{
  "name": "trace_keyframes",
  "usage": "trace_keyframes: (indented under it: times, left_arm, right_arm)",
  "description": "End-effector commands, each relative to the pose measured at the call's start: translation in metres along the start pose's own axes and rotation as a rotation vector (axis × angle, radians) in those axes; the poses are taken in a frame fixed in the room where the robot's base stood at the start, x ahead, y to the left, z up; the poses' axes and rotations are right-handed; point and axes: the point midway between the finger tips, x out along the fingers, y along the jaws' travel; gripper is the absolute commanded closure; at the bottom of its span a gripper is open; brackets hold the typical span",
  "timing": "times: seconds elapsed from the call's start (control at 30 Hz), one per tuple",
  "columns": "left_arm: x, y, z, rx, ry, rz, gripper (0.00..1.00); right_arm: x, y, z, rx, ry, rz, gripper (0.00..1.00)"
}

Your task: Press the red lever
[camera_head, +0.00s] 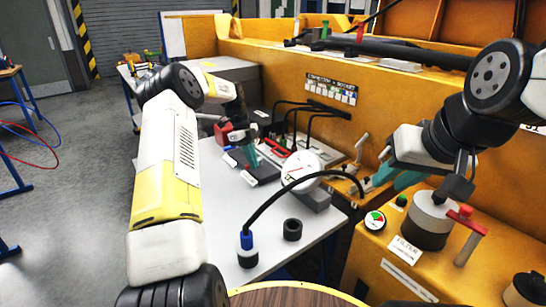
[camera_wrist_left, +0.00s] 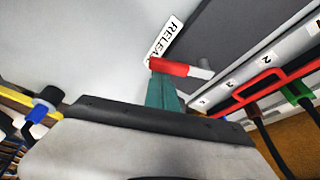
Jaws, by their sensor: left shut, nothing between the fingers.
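In the left wrist view, a red lever (camera_wrist_left: 172,67) with a pale end lies across the tips of my left gripper (camera_wrist_left: 163,82), beside a label reading "RELEA". The teal fingers are together and empty; I cannot tell whether they touch the lever. In the head view my left gripper (camera_head: 250,156) is low over the dark boxes on the grey table, and I cannot make out this lever there. My right gripper (camera_head: 391,178) is at the yellow machine's edge, its two teal fingers apart.
A white round gauge (camera_head: 301,171) and a black ring (camera_head: 292,229) are on the grey table (camera_head: 215,192). Black cables arch near my left gripper. A filter canister (camera_head: 431,222) and a red-topped handle (camera_head: 467,230) stand on the yellow machine (camera_head: 400,255) at right.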

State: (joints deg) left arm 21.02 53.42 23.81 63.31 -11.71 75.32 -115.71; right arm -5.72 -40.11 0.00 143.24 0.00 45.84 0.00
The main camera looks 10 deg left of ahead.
Motion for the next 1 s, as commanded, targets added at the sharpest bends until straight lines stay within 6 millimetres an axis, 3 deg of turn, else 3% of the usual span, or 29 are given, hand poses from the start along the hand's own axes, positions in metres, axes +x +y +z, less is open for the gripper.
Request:
trace_keyframes:
  times: [0.37,1.0]
  left_arm:
    - [-0.006,0.002,0.018,0.25,-0.001,0.087,1.0]
    - [-0.009,0.002,0.026,0.242,-0.004,0.084,1.0]
  right_arm:
    - [0.0,0.0,0.0,0.0,0.0,0.0,0.71]
    - [0.0,0.0,0.0,0.0,0.0,0.0,0.71]
